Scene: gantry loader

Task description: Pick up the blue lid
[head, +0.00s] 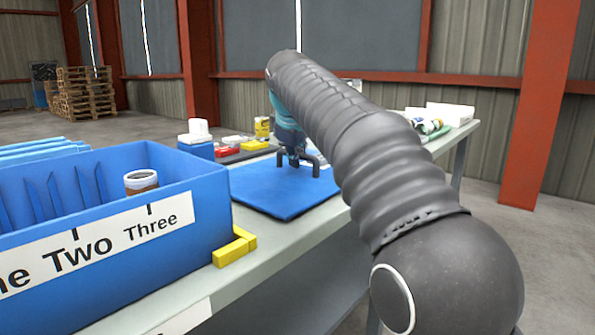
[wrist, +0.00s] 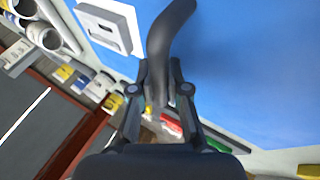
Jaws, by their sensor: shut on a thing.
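The blue lid (head: 265,192) is a flat blue panel with a dark arched handle (head: 317,162). It lies flat at bench height, right of the blue box; I cannot tell if it touches the bench. My gripper (head: 294,158) points down over the lid and is shut on the handle. In the wrist view, my gripper (wrist: 160,72) has its two fingers on either side of the dark handle (wrist: 166,35). The blue surface of the lid (wrist: 255,75) fills the upper right there. Part of the handle is hidden by the fingers.
A blue divided box (head: 195,232) labelled Two and Three stands at left, with a jar (head: 141,181) in it. A yellow corner bracket (head: 236,248) sits beside it on the bench. Small goods, including a yellow can (head: 262,127), stand behind the lid. A white box (head: 450,113) is at far right.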

